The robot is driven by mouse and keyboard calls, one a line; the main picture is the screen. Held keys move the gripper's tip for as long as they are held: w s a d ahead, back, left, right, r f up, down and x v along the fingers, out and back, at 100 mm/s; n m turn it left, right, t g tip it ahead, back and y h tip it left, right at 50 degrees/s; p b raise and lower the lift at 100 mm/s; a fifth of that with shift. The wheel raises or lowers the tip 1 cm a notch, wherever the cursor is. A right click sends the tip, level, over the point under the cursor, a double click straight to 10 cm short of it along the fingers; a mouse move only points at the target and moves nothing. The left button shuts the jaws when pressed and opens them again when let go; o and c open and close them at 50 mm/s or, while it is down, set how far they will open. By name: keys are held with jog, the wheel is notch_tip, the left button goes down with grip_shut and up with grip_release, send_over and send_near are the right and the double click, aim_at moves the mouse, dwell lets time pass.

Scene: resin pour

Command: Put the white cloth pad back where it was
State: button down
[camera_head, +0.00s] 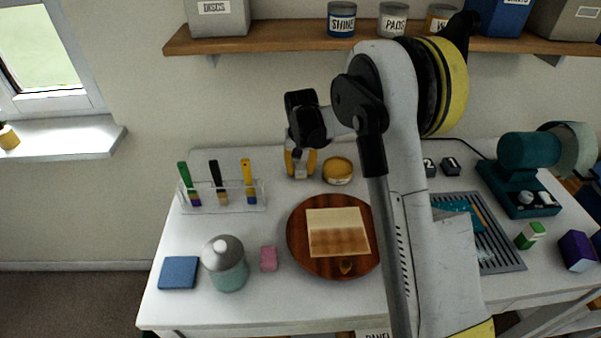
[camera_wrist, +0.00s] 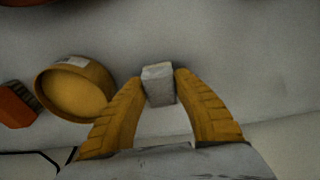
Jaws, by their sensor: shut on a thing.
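My gripper (camera_head: 299,167) is at the back of the white table, left of a yellow tin. In the wrist view its two yellow fingers (camera_wrist: 159,92) are shut on a small white pad (camera_wrist: 157,84), which sits between the fingertips. The pad's lower part is partly hidden by the fingers. I cannot tell whether the pad touches the table. In the head view the pad is too small to make out clearly.
The round yellow tin (camera_head: 338,171) stands close beside my gripper. A brush rack (camera_head: 222,197) is left. A wooden turntable (camera_head: 298,253) with a tan panel (camera_head: 338,232) lies in front. A bottle (camera_head: 225,264), blue pad (camera_head: 178,272) and pink block (camera_head: 268,259) stand front left.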

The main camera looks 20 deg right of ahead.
aim_at(302, 170)
jog(key=shift+f, duration=0.1)
jog(key=c, duration=1.1)
grip_release()
jog(key=shift+f, duration=0.15)
jog(key=shift+o, duration=0.2)
jog(key=shift+r, duration=0.45)
jog(key=r+p, duration=0.1)
jog(key=r, duration=0.2)
jog(key=s+r, duration=0.1)
jog(key=r, duration=0.2)
jog(key=s+r+p, duration=0.1)
jog(key=r, duration=0.1)
jog(key=shift+s+r+p, duration=0.1)
jog(key=shift+r+p, duration=0.25)
jog(key=shift+r, duration=0.05)
jog(key=s+r+t, duration=0.2)
jog(key=s+r, duration=0.8)
jog(key=s+r+n+t, duration=0.1)
jog(key=s+n+t, duration=0.1)
jog(key=s, duration=1.8)
jog(key=shift+s+t, duration=0.35)
jog(key=shift+t, duration=0.35)
